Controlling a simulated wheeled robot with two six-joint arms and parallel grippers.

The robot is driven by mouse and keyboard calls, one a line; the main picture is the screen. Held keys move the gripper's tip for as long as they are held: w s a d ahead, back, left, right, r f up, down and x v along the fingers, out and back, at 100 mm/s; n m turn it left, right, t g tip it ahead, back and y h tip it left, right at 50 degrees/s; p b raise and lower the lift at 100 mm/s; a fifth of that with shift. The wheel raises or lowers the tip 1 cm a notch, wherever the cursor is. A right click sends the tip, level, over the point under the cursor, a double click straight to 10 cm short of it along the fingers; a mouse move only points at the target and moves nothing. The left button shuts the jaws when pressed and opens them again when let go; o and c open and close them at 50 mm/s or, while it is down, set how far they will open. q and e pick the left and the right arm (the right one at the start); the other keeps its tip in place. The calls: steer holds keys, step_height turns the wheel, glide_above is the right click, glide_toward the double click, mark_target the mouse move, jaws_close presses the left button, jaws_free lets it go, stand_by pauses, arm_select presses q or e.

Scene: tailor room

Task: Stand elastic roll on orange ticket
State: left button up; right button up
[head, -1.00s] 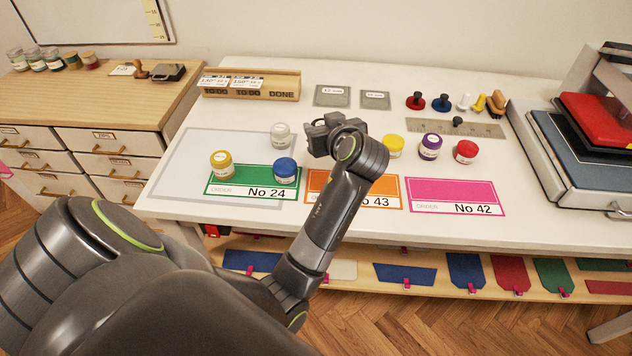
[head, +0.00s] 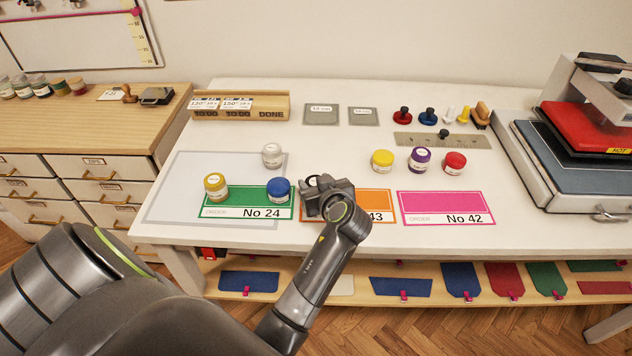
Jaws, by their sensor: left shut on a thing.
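The orange ticket (head: 376,197), marked 43, lies flat on the white table between the green ticket (head: 279,205) and the pink ticket (head: 445,205). My left gripper (head: 313,193) is over the left part of the orange ticket and hides that part. It is shut, but the elastic roll in it is hidden behind the jaws and wrist. I cannot tell whether the roll is upright or touches the ticket. My right gripper is not in view.
A blue-lidded jar (head: 279,190) stands on the green ticket close left of my gripper, with a gold-lidded jar (head: 216,187) farther left. A white-lidded jar (head: 272,155) stands behind. Yellow, purple and red-lidded jars (head: 420,160) stand behind the tickets. A heat press (head: 585,150) stands right.

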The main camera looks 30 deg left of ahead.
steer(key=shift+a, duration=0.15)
arm_select(q)
steer(key=shift+f, duration=0.15)
steer(key=o, duration=1)
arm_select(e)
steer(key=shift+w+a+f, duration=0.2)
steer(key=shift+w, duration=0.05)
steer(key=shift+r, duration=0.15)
